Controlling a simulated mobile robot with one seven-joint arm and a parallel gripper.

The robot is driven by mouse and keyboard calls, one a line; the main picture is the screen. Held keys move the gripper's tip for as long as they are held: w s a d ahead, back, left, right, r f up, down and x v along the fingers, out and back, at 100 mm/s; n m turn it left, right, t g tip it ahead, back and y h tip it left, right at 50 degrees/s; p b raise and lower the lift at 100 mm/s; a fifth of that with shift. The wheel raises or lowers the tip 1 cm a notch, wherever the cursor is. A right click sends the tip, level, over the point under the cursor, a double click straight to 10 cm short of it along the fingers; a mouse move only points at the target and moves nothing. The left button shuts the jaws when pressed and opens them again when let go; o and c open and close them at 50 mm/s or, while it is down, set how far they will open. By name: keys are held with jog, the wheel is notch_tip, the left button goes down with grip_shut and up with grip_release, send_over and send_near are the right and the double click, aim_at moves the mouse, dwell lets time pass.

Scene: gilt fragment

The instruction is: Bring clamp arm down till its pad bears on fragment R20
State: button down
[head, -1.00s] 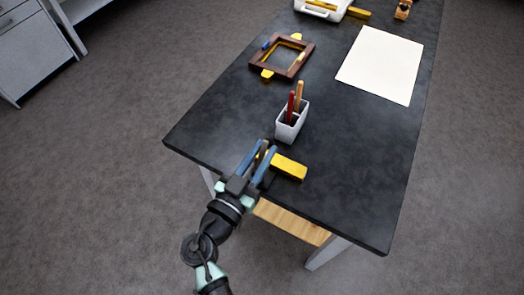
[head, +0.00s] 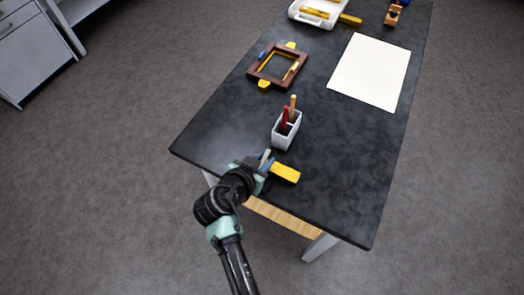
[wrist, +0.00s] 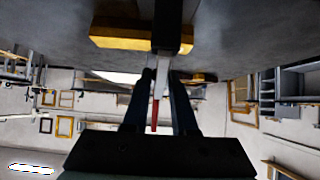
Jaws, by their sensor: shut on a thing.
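The yellow-gold block, which looks like fragment R20 (head: 286,173), lies at the near edge of the dark table. It also shows at the top of the wrist view (wrist: 118,36). My gripper (head: 263,163) is beside its left end. In the wrist view my gripper's fingers (wrist: 162,76) are shut on a slim grey bar with a red end, seemingly the clamp arm (wrist: 160,86). A dark block (wrist: 173,36) overlaps the gold block there. I cannot make out the pad, nor whether anything bears on the fragment.
A white cup (head: 285,137) with a red and a tan handle stands just behind my gripper. A brown frame (head: 258,75) with yellow pieces lies farther left. A white sheet (head: 370,72) and a white tray (head: 297,13) lie farther back. The table's right front is clear.

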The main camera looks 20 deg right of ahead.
jog(key=shift+w+d+f+g+y+p, duration=0.1)
jog(key=shift+f+g+y+p, duration=0.25)
jog(key=shift+g+y+p, duration=0.4)
jog(key=shift+w+f+g+y+p, duration=0.1)
jog(key=shift+f+g+y+p, duration=0.2)
jog(key=shift+g+y+p, duration=0.45)
jog(key=shift+f+y, duration=0.1)
jog(key=shift+y, duration=0.2)
jog(key=c, duration=0.9)
grip_release()
jog(key=shift+s, duration=0.1)
jog(key=v, duration=1.3)
jog(key=shift+s+f, duration=0.1)
